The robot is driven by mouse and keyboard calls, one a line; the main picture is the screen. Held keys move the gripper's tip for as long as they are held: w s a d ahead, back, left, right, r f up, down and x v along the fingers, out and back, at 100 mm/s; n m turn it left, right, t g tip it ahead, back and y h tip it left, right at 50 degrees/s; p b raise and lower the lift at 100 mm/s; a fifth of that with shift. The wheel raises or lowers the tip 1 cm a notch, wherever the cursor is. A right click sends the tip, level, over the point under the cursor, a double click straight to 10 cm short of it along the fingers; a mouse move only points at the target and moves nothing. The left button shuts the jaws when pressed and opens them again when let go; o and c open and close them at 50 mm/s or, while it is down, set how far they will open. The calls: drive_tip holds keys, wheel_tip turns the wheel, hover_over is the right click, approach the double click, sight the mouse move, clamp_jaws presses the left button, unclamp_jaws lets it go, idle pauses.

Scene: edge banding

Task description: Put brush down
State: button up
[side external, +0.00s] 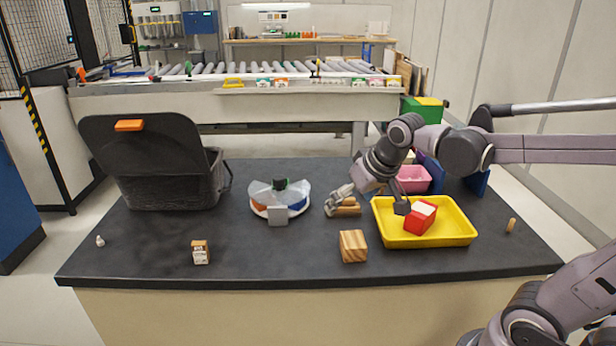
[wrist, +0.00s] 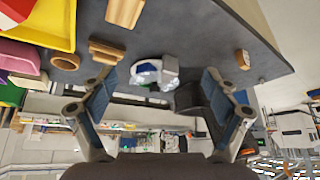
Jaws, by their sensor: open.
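My gripper (side external: 341,198) is open just left of the yellow tray, low over the dark table. In the wrist view its two fingers (wrist: 158,88) stand wide apart with nothing held between them. A light wooden piece (side external: 348,209) lies on the table right by the fingertips, partly hidden by them. No other thing is clearly a brush.
The yellow tray (side external: 455,236) holds a red and white block (side external: 421,217). A wooden block (side external: 353,246) lies in front, a small box (side external: 200,252) front left. A round dispenser (side external: 279,201) and black bin (side external: 165,187) stand left. A pink bin (side external: 414,179) is behind the tray.

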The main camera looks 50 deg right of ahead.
drive_tip(key=s+a+f+n+t+y, duration=0.1)
drive_tip(key=s+a+f+n, duration=0.2)
drive_tip(key=s+a, duration=0.3)
drive_tip(key=shift+s+f, duration=0.2)
drive_tip(key=shift+s, duration=0.6)
